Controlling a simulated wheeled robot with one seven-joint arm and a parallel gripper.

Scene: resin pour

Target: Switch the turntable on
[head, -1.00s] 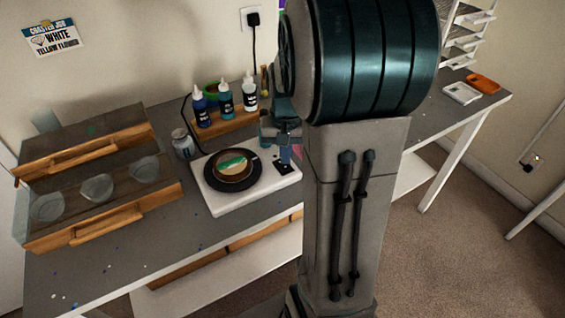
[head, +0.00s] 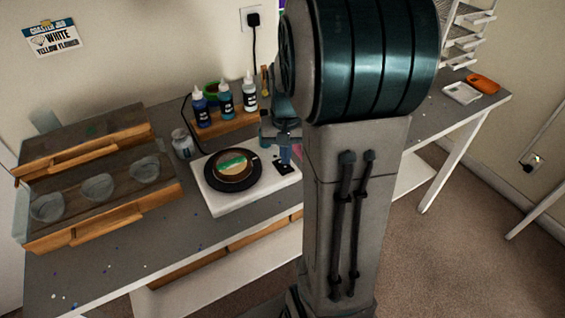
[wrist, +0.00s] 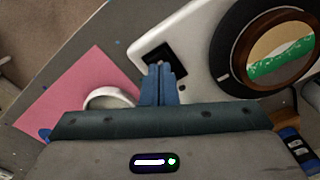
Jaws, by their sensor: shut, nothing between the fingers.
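The turntable is a white slab (head: 226,204) on the grey bench, with a black round platter (head: 213,180) on top. A round wooden mould with green and pale contents (head: 234,165) sits on the platter. A small black switch (head: 285,168) is at the slab's right corner; it also shows in the wrist view (wrist: 153,52). My gripper (wrist: 164,68) is shut and empty, its blue fingertips over the edge of the switch. The fingers partly cover the switch, and I cannot tell whether they touch it. In the head view my gripper (head: 285,158) is just above the switch, partly behind my arm.
Several bottles (head: 226,98) stand in a wooden rack behind the turntable. A jar (head: 182,145) and a wooden case with clear cups (head: 97,187) are at left. A pink sheet (wrist: 75,95) and white ring (wrist: 108,98) lie near my fingers.

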